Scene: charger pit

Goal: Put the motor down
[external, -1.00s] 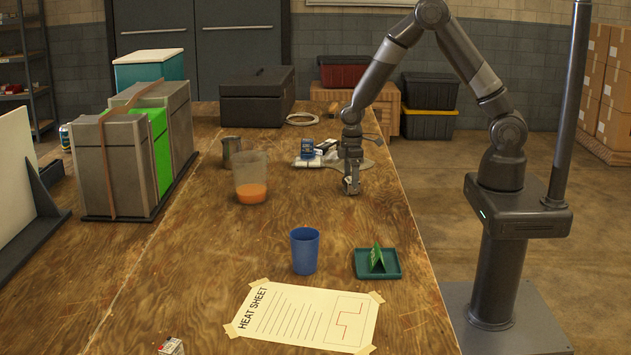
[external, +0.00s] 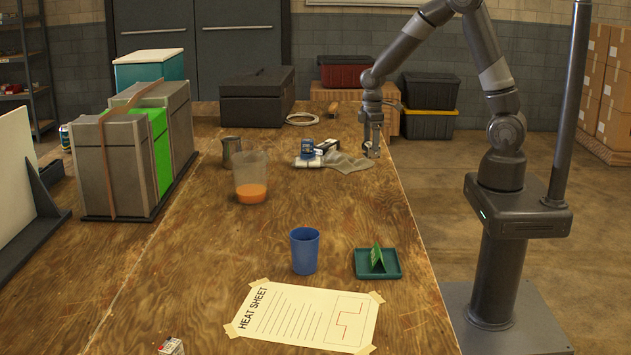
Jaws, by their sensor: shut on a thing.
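The grey cloth (external: 347,162) lies beside a blue-and-white item (external: 308,153). The middle right is clear.

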